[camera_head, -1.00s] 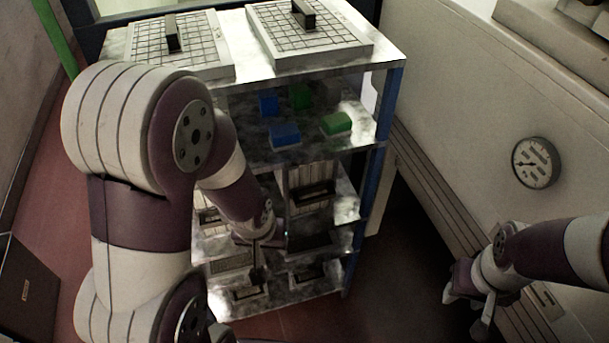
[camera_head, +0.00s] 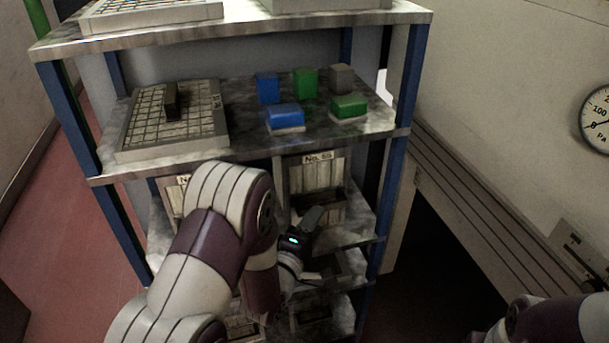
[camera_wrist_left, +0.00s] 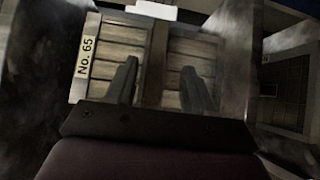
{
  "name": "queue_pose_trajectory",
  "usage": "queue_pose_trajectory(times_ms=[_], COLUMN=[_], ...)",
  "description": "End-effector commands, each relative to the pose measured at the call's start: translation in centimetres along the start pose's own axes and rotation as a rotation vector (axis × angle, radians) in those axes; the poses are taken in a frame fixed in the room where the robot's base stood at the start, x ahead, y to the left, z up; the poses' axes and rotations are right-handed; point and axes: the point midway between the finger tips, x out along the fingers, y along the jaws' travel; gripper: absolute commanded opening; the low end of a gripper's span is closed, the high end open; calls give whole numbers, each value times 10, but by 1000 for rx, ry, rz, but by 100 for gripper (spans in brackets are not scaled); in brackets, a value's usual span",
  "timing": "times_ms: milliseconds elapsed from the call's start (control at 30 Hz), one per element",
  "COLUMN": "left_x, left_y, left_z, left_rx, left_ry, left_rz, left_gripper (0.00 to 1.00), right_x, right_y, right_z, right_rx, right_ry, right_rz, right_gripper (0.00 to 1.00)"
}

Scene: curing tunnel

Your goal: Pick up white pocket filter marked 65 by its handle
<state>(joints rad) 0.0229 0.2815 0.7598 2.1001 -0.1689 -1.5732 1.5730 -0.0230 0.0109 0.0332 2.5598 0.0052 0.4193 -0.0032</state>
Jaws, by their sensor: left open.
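The white pocket filter marked No. 65 (camera_wrist_left: 121,38) fills the middle of the left wrist view, its label (camera_wrist_left: 86,58) on the left edge. A dark bar, apparently its handle (camera_wrist_left: 156,55), runs between my left gripper's (camera_wrist_left: 160,68) two separated fingers; I see no clear contact. In the head view, a white pocket filter (camera_head: 317,178) with a small label stands in the right bay below the block shelf. My left gripper (camera_head: 318,245) is open in front of it, and hides part of it. My right gripper is outside the frame; only its arm shows.
The rack shelf (camera_head: 240,145) above holds several blue, green and grey blocks and a grid-faced panel filter (camera_head: 150,140) with a dark handle. Blue posts (camera_head: 405,90) flank the bays. A wall gauge (camera_head: 600,120) is at right. Red floor lies left.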

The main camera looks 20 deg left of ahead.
Motion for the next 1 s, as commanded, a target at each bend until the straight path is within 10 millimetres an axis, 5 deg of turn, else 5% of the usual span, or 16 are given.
queue_pose_trajectory(times_ms=[400,633,667,800,1000], left_x=[62,66,66,66,66], left_y=[2,3,3,3,5], left_z=[0,0,0,0,0], left_rx=[2,2,2,2,3], left_ry=[0,1,1,1,0], left_rz=[-2,-2,-2,-2,2], left_gripper=[53,53,50,4,0], right_x=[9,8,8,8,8], right_y=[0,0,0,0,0], right_z=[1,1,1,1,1], right_rx=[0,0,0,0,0], right_ry=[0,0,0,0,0], right_rz=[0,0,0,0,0], right_gripper=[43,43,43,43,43])
